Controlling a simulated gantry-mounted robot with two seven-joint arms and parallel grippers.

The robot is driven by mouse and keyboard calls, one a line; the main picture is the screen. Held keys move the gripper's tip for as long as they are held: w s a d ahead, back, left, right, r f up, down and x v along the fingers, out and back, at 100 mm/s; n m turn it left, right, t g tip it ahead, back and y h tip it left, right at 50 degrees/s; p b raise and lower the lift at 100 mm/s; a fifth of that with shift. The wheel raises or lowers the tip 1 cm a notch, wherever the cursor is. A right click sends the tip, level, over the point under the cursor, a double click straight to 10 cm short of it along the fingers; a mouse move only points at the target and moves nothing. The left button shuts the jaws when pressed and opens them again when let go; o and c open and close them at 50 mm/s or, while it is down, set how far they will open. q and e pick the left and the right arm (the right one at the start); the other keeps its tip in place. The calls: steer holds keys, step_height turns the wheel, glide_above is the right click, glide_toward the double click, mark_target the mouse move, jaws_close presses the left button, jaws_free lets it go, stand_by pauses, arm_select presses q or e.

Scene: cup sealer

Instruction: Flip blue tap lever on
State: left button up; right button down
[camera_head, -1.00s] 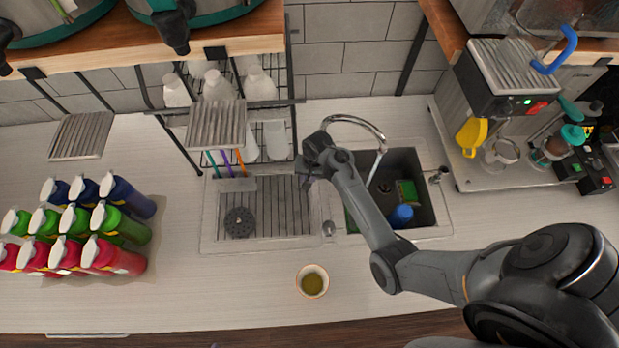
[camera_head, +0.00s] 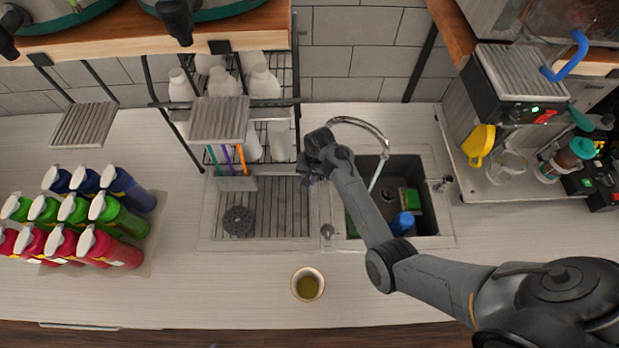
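The sink tap has a chrome arched spout (camera_head: 362,124) over the sink basin (camera_head: 425,190). A thin pale streak, looking like running water, hangs from the spout's end. My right gripper (camera_head: 310,174) is at the tap's base, left of the basin, pointing down. My wrist covers the tap's base, and no blue lever shows clearly there; whether the gripper touches one, and whether its fingers are open, I cannot tell. A blue curved handle (camera_head: 569,60) shows at the machine at upper right, far from the gripper. My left gripper is not in view.
A drainboard (camera_head: 285,205) with a dark round drain cover (camera_head: 238,221) lies left of the basin. A blue cup (camera_head: 402,223) and green sponge (camera_head: 412,199) are in the basin. A small cup (camera_head: 307,284) stands in front. Several bottles (camera_head: 120,218) fill the left; a rack (camera_head: 278,135) stands behind.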

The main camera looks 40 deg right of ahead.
steer(key=shift+a+f, duration=0.1)
stand_by(0.3)
steer(key=c, duration=1.3)
jaws_free()
steer(key=shift+w, duration=0.15)
steer(key=o, duration=0.3)
steer(key=shift+w+a, duration=0.1)
steer(key=shift+a, duration=0.05)
steer(key=shift+r, duration=0.2)
steer(key=shift+d+r, duration=0.2)
steer(key=shift+r, duration=0.4)
step_height(320, 180, up, 9)
steer(key=d+b, duration=0.1)
steer(key=shift+s+d+r, duration=0.15)
steer(key=shift+s+d, duration=0.1)
steer(key=shift+s, duration=0.1)
